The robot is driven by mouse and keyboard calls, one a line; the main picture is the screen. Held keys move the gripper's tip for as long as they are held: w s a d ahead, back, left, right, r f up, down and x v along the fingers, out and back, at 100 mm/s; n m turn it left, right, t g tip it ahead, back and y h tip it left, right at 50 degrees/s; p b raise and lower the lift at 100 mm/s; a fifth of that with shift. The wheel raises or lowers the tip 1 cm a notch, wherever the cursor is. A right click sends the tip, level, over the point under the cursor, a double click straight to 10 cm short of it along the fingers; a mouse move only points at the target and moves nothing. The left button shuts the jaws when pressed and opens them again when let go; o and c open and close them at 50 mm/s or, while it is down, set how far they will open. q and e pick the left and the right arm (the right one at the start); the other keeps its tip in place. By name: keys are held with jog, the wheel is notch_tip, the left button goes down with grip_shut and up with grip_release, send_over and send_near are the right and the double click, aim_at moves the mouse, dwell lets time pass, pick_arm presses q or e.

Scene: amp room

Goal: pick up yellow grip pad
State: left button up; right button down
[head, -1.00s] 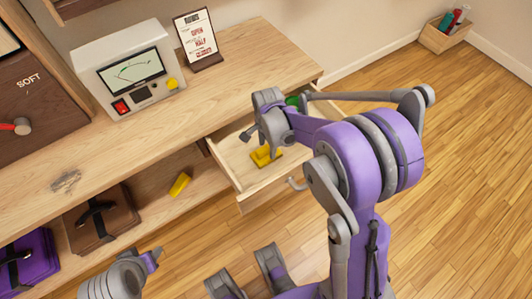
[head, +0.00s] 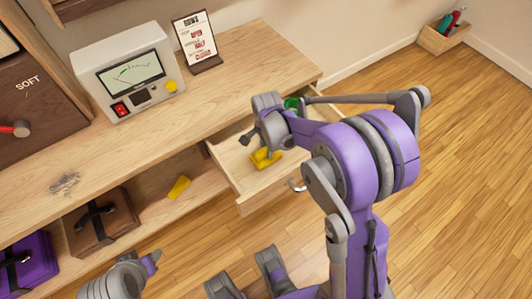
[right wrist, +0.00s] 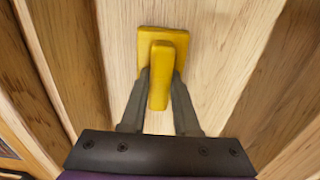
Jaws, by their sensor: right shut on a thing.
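The yellow grip pad (head: 264,158) is in the open wooden drawer in the head view. In the right wrist view the yellow grip pad (right wrist: 162,42) has a flat plate and a narrower bar standing towards the camera. My right gripper (right wrist: 160,86) is shut on this bar, with one finger on each side. In the head view my right wrist hides much of the right gripper, over the drawer. My left arm shows only in part at the lower left, and its jaws cannot be made out.
A green thing (head: 291,103) is partly hidden at the drawer's back. Another yellow piece (head: 179,187) lies on the lower shelf. A meter box (head: 126,75) and a sign (head: 197,42) stand on the bench above.

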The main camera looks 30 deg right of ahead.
jog(key=shift+r, duration=0.1)
notch_tip(320, 180, up, 10)
jog(key=shift+f+p, duration=0.1)
jog(key=shift+p, duration=0.85)
jog(key=c, duration=1.3)
grip_release()
grip_shut()
